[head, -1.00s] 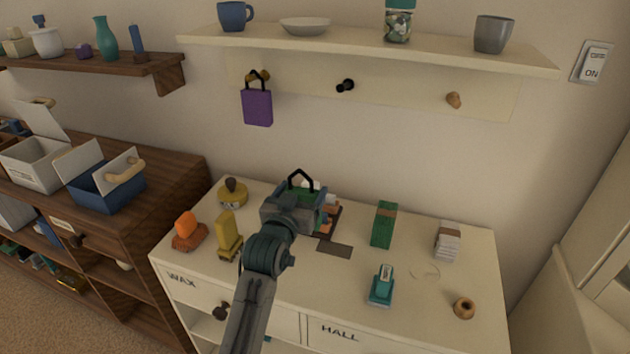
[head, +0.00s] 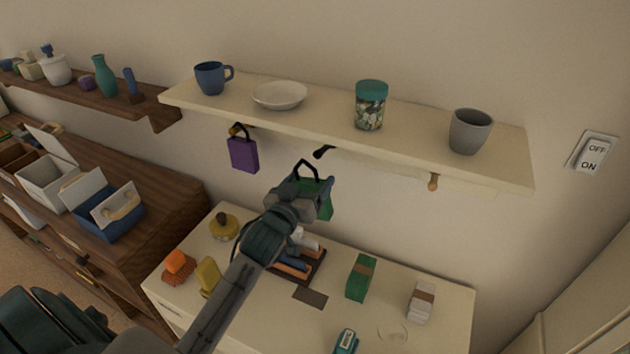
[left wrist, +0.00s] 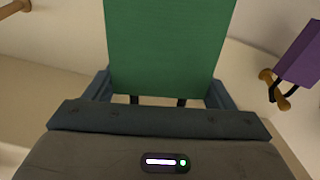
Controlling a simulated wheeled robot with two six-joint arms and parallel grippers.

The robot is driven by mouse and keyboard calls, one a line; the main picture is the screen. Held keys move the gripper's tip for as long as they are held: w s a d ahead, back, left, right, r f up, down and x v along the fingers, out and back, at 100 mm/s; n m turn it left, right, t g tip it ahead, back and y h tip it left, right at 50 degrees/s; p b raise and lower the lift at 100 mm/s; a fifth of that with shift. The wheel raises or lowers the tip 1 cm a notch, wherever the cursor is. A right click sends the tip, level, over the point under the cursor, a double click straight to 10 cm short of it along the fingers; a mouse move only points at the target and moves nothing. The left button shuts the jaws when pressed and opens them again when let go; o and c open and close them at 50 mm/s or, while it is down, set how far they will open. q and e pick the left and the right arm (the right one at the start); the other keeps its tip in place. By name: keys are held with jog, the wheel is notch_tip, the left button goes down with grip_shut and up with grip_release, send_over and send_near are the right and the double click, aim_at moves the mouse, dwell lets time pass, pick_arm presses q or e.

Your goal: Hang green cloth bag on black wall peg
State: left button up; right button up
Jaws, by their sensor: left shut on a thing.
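The green cloth bag (head: 325,203) is in my left gripper (head: 322,188), which is shut on it. The bag hangs above the back of the cabinet top, its black handle loop standing up. The bag fills the upper middle of the left wrist view (left wrist: 168,45), between the fingers. The black wall peg (head: 323,152) is just above and slightly right of the handle loop in the head view. The loop looks apart from the peg, though the depth gap is hard to tell. My right gripper is not in view.
A purple bag (head: 243,154) hangs on a wooden peg to the left. A bare wooden peg (head: 433,182) is to the right. The shelf (head: 330,121) overhangs the pegs and carries a mug, bowl, jar and cup. Several small items stand on the cabinet top (head: 253,322).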

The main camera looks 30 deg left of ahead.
pick_arm(q)
jog(key=shift+w+a, duration=0.1)
jog(key=shift+w, duration=0.05)
jog(key=shift+w, duration=0.25)
jog(key=w+f+b, duration=0.1)
jog(key=w+b, duration=0.2)
jog(key=w, duration=0.6)
jog(key=shift+w+a+f, duration=0.2)
jog(key=shift+a+f, duration=0.05)
jog(key=shift+f, duration=0.1)
dwell(0.4)
dwell(0.5)
jog(key=o, duration=1)
jog(key=shift+o, duration=0.2)
